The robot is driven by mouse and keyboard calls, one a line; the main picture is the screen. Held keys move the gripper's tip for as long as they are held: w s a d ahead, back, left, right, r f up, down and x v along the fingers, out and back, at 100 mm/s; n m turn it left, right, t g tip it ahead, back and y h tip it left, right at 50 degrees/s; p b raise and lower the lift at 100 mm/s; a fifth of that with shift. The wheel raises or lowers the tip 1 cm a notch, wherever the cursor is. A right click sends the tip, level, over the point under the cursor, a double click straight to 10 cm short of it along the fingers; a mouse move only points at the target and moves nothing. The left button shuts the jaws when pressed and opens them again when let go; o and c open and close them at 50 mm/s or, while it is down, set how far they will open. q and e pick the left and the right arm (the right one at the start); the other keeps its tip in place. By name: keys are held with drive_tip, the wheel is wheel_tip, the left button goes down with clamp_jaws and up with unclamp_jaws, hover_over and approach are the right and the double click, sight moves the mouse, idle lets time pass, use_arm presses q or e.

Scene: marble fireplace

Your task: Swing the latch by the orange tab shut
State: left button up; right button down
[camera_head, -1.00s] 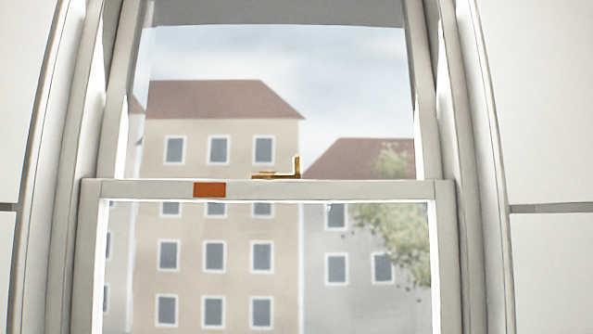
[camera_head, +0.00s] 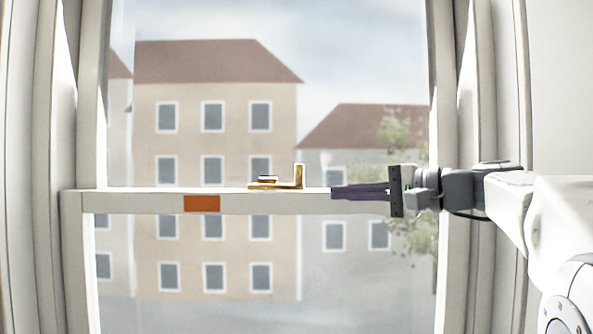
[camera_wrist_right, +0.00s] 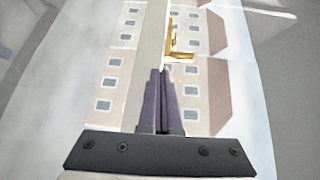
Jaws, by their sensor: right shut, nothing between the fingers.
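The brass latch (camera_head: 278,185) sits on top of the white sash rail (camera_head: 130,202), with a short lever upright at its right end. The orange tab (camera_head: 202,203) is on the front face of the rail, left of the latch. My right gripper (camera_head: 333,193) comes in from the right at rail height, shut and empty, its fingertips a short gap right of the latch. In the right wrist view the shut fingers (camera_wrist_right: 162,75) point along the rail, with the brass latch (camera_wrist_right: 178,50) just beyond them. My left gripper is not in view.
The window frame's right jamb (camera_head: 440,100) stands behind my right arm, and the left jamb (camera_head: 92,100) is at the far side. Glass with a view of buildings lies beyond the rail. The space left of the latch is free.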

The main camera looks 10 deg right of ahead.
sight(314, 190)
wheel_tip(314, 190, up, 4)
drive_tip(key=d+t, duration=0.1)
drive_tip(key=d, duration=0.1)
drive_tip(key=p+x, duration=0.4)
drive_tip(key=x, duration=0.4)
drive_tip(key=shift+w+a+f+p, duration=0.15)
drive_tip(key=shift+w+a+p, duration=0.05)
drive_tip(key=shift+p, duration=0.15)
drive_tip(key=shift+w+a+f, duration=0.15)
drive_tip(key=shift+w+a, duration=0.1)
drive_tip(key=shift+w, duration=0.05)
drive_tip(key=shift+d, duration=0.15)
